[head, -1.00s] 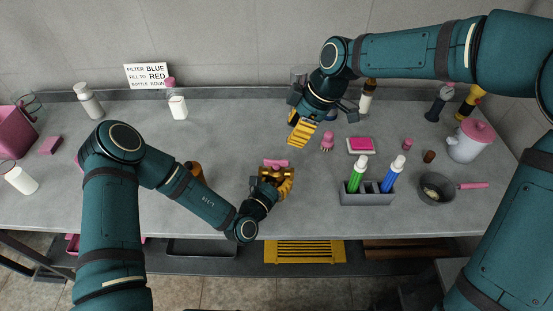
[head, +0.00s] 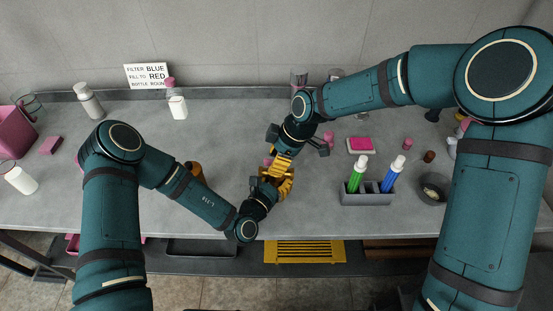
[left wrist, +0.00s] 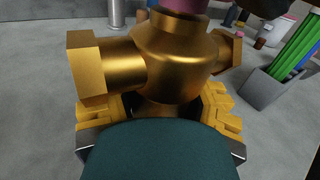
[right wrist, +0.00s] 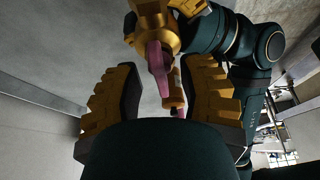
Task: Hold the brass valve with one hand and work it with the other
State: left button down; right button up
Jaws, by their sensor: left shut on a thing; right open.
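The brass valve (left wrist: 175,58) fills the left wrist view, with a hex end at the left and a pink part on top. My left gripper (head: 280,186) is shut on its body near the bench's front edge; its yellow fingers flank the valve in the left wrist view (left wrist: 160,112). My right gripper (head: 282,163) is open just above and behind the valve. In the right wrist view, the pink handle (right wrist: 158,65) lies between the spread fingers (right wrist: 167,95), apart from both. In the head view the grippers mostly hide the valve.
A grey rack (head: 368,198) with a green and a blue bottle stands right of the grippers. A pink sponge on a tray (head: 360,146) lies behind it, and a pan (head: 433,188) at the right.

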grip_shut()
jog(key=shift+m, duration=0.5)
jog(key=m+t, duration=0.1)
jog(key=m, duration=0.2)
jog(key=shift+m+t+h, duration=0.4)
jog(key=m+t+h, duration=0.1)
jog(key=m, duration=0.3)
jog(key=shift+m, duration=0.3)
jog(key=m+t+h, duration=0.1)
jog(key=m, duration=0.3)
jog(key=shift+m+t+h, duration=0.3)
jog(key=shift+m+h, duration=0.7)
jog(key=shift+m, duration=1.2)
jog(key=shift+d, duration=0.1)
